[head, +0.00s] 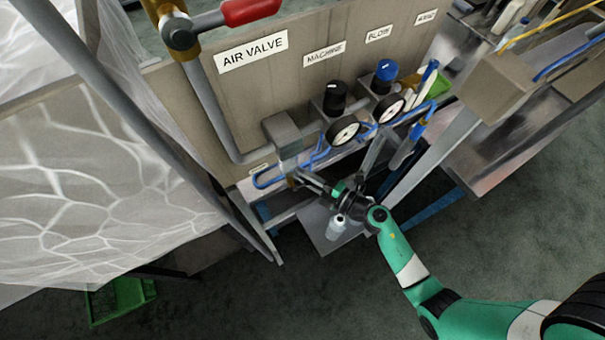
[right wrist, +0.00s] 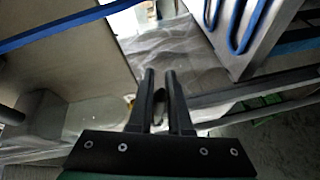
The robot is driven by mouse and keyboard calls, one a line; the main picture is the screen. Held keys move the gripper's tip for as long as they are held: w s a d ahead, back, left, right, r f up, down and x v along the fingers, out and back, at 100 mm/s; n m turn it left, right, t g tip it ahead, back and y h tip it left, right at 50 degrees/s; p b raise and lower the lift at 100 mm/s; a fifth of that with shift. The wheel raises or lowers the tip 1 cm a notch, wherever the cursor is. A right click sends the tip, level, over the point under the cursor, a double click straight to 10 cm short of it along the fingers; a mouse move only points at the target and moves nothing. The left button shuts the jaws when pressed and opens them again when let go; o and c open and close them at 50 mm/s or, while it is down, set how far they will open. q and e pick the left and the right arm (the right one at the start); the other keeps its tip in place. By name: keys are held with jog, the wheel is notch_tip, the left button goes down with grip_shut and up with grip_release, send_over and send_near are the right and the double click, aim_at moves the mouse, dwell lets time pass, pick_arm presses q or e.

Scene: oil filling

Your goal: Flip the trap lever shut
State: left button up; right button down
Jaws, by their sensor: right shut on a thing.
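My right gripper (head: 303,179) reaches up and left from the lower right in the head view. Its fingertips are at a small brass fitting (head: 292,182) below the grey box on the pipe. In the right wrist view, the two dark fingers (right wrist: 160,82) are close together with a small dark piece (right wrist: 158,97) between them. This appears to be the trap lever, mostly hidden by the fingers, so its angle cannot be told. My left gripper is not in view.
A grey box (head: 282,133), blue hoses and two gauges (head: 343,130) crowd the panel above the gripper. A red-handled air valve (head: 250,11) is at the top. A pale bottle (head: 336,228) stands on a low shelf just below the gripper. Open floor lies below.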

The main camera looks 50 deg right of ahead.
jog(key=n+p, duration=0.1)
jog(key=p, duration=0.1)
jog(key=r+n+g+p, duration=0.1)
jog(key=p, duration=0.2)
jog(key=shift+d+h+p, duration=0.1)
jog(key=shift+h+p, duration=0.2)
jog(key=c, duration=0.8)
grip_release()
jog(key=shift+c, duration=0.2)
jog(key=shift+s, duration=0.1)
